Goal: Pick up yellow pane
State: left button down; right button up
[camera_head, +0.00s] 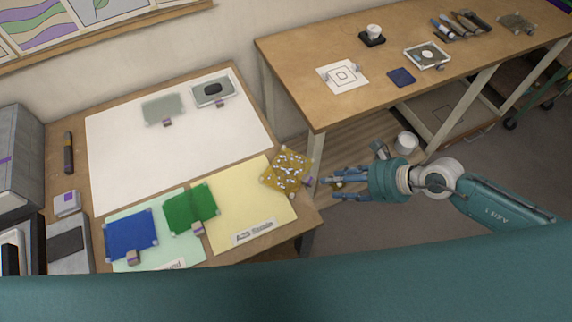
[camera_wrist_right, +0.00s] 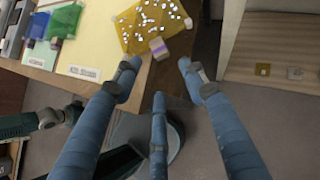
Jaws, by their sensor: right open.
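The yellow pane (camera_head: 287,171) is amber with white specks and lies at the right edge of the left table, partly on the pale yellow sheet. It also shows at the top of the right wrist view (camera_wrist_right: 150,22), with a small block with a purple stripe (camera_wrist_right: 158,48) at its near edge. My right gripper (camera_head: 328,188) is open and empty, just right of the pane and apart from it. In the right wrist view its blue fingers (camera_wrist_right: 158,80) are spread below the pane. My left gripper is not in view.
A green pane (camera_head: 190,208) and a blue pane (camera_head: 131,234) lie left of the yellow sheet (camera_head: 240,215). A white board (camera_head: 175,140) covers the table's back. The second table (camera_head: 330,105) stands to the right, with a floor gap between.

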aim_at(313, 181)
jog(key=p+x, duration=0.1)
jog(key=x, duration=0.2)
jog(key=p+x, duration=0.1)
jog(key=x, duration=0.3)
jog(key=shift+w+a+r, duration=0.15)
jog(key=shift+w, duration=0.15)
jog(key=shift+w+a+f, duration=0.2)
jog(key=shift+f, duration=0.15)
grip_shut()
